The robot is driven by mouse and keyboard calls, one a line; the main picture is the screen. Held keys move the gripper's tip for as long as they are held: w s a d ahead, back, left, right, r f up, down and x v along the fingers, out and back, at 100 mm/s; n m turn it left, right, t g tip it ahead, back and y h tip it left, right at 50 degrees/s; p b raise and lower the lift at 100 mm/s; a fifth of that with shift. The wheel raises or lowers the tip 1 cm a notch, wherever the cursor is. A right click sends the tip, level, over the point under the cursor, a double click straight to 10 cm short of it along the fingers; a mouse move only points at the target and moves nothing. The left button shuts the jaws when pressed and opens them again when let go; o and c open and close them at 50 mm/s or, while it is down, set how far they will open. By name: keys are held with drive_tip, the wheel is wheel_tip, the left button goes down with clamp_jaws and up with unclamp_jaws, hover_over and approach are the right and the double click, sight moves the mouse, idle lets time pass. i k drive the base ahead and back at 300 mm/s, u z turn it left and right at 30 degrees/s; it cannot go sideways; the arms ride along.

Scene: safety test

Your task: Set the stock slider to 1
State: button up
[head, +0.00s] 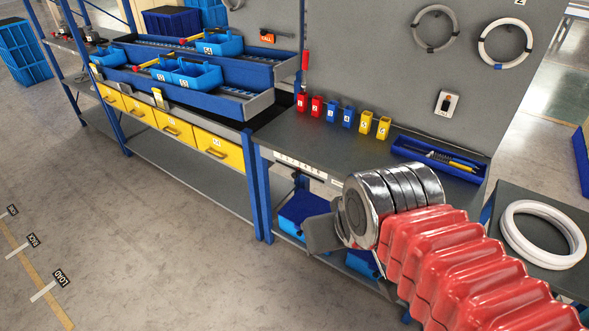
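A white strip with small dark marks (300,166) runs along the front edge of the grey workbench (345,150). It looks like a slider scale, but its marks are too small to read and I cannot tell where a knob stands. A small pale label sits at its right end. My gripper (322,234) is in front of the bench, below and right of the strip, apart from it as far as I can see. One dark grey finger plate shows; the rest is hidden behind my silver wrist, so its opening cannot be told.
Red, blue and yellow numbered holders (340,114) stand along the bench back. A blue tool tray (440,158) is at the right. Yellow drawers (175,130) and blue trays (190,75) are at the left. White rings (515,240) lie at right.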

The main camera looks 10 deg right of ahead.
sight(294, 175)
drive_tip(key=u, duration=0.3)
drive_tip(key=i, duration=1.05)
drive_tip(key=u, duration=0.45)
